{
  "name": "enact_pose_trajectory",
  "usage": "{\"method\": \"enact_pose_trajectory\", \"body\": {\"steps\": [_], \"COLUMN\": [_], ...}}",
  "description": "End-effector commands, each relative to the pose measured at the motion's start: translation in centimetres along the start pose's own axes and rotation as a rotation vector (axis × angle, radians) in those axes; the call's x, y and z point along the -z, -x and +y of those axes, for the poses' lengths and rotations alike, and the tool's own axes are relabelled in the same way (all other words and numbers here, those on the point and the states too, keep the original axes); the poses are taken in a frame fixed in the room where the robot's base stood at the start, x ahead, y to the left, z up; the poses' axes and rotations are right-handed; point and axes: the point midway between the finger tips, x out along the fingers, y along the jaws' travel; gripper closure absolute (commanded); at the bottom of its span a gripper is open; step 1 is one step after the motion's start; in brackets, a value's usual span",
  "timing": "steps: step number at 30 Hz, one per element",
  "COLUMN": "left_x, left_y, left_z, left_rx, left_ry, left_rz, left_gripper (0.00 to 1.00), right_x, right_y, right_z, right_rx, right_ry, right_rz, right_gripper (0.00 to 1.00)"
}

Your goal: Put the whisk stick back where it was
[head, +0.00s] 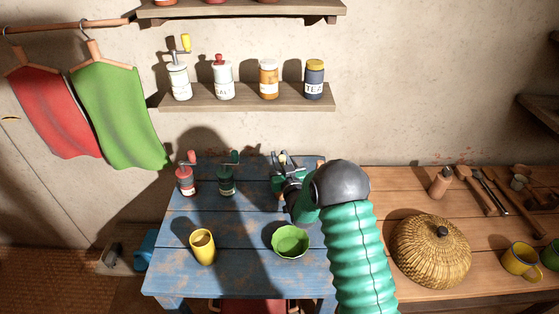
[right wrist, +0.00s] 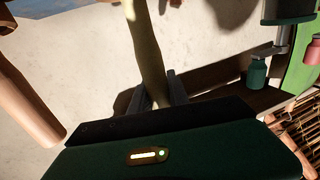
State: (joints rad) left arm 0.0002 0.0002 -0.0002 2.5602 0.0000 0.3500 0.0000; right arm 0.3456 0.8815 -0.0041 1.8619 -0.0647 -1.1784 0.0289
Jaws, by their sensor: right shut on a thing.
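My right gripper (head: 288,180) reaches over the back of the blue table, and its arm hides part of the view. It is shut on the whisk stick, a pale, slim rod that runs up between the two dark fingers (right wrist: 157,92) in the right wrist view. The whisk stick (right wrist: 147,50) looks nearly upright there, and its upper end goes out of the picture. In the head view the stick is small and mostly hidden by the gripper. My left gripper is not in view.
A red grinder (head: 185,181) and a dark green grinder (head: 227,180) stand left of my gripper. A yellow cup (head: 202,247) and a green bowl (head: 290,242) are nearer the front. A woven basket (head: 431,252) sits right of my arm. A jar shelf (head: 246,98) hangs above.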

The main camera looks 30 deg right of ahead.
Motion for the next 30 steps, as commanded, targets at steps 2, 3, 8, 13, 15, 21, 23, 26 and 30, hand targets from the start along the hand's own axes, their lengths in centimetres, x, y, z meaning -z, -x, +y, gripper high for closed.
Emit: {"method": "enact_pose_trajectory", "body": {"steps": [2, 3, 8, 13, 15, 21, 23, 26, 30], "left_x": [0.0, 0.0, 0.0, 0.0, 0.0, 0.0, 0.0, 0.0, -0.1], "left_y": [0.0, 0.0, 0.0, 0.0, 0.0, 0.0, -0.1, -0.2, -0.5], "left_z": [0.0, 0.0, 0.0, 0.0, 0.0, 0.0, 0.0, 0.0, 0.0], "left_rx": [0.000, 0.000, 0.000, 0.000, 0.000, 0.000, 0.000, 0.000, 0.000], "left_ry": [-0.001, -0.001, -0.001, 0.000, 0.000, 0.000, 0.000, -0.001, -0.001], "left_rz": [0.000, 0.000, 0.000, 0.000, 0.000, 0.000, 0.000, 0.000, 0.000], "left_gripper": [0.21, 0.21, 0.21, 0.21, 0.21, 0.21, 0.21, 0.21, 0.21], "right_x": [-0.3, -0.2, -0.3, -0.2, -0.2, -0.2, -0.3, -0.3, -0.3], "right_y": [0.0, 0.1, 0.1, 0.1, 0.0, 0.3, 0.9, 2.9, 6.7], "right_z": [0.0, 0.0, -0.1, -0.2, -0.1, 0.0, 0.0, 0.0, 0.0], "right_rx": [0.000, 0.000, 0.000, 0.000, 0.000, 0.000, 0.000, 0.000, 0.000], "right_ry": [0.001, 0.001, 0.002, 0.002, 0.001, 0.001, 0.001, 0.001, 0.001], "right_rz": [0.002, 0.002, 0.000, 0.001, 0.001, 0.001, 0.001, -0.001, -0.001], "right_gripper": [1.00, 1.00, 0.71, 0.57, 0.57, 0.57, 0.57, 0.57, 0.57]}}
